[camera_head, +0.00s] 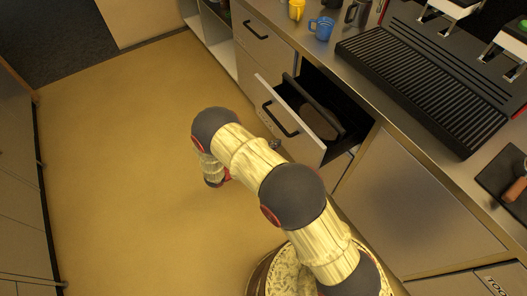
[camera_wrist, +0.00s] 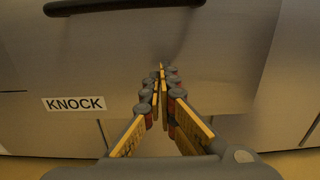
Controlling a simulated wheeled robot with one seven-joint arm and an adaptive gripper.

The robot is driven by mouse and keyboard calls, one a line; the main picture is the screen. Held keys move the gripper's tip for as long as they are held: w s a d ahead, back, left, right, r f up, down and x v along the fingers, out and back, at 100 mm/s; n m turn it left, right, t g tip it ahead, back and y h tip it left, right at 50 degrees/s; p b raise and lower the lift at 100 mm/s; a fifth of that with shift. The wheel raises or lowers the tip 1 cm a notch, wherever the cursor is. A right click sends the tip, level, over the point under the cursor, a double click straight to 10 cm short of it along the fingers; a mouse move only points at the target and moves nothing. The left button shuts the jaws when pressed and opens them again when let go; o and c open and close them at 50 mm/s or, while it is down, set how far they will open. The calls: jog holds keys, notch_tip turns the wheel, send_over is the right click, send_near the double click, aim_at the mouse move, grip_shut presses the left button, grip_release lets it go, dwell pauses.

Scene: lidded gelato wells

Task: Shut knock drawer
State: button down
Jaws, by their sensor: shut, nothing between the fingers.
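The knock drawer (camera_head: 287,119) stands partly open below the counter in the head view, with a dark bar handle on its front. A dark box with a brown bar (camera_head: 320,122) shows inside it. In the wrist view the drawer front (camera_wrist: 225,45) fills the upper picture, with its dark handle (camera_wrist: 120,6) at the top and a white KNOCK label (camera_wrist: 74,104) at left. My gripper (camera_wrist: 162,75) is shut and empty, its fingertips pointing at the drawer front below and right of the handle. Whether the tips touch it I cannot tell.
A closed drawer (camera_head: 262,45) is beyond the knock drawer. The counter above carries a black ridged drip tray (camera_head: 425,80), a blue cup (camera_head: 321,28) and a yellow cup (camera_head: 297,9). The yellow floor (camera_head: 120,150) left of my arm is clear.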

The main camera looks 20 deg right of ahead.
jog(key=shift+b+x, duration=0.45)
jog(key=shift+x, duration=1.4)
